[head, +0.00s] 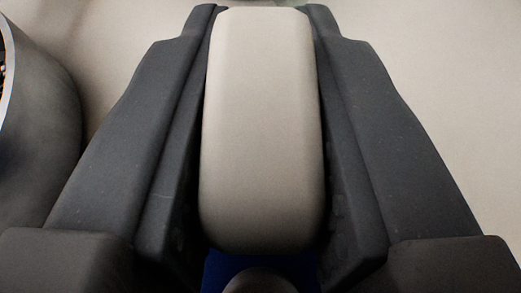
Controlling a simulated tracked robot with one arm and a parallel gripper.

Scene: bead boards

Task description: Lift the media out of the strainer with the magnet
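My gripper (262,22) fills the middle of the head view, its two dark grey fingers closed on either side of a pale beige, rounded block (262,130). The block looks like the magnet or its handle; its underside is hidden. A grey metal, round-walled vessel (45,140), perhaps the strainer, is cut off by the left edge. It stands left of my gripper and apart from it. A sliver of its inside shows small grainy bits, possibly the media, too little to tell.
A plain beige surface (440,70) lies beyond and to the right of my gripper, and looks clear there. A dark blue patch (218,272) shows below the block; I cannot tell what it belongs to. A faint greenish blur is at the top edge.

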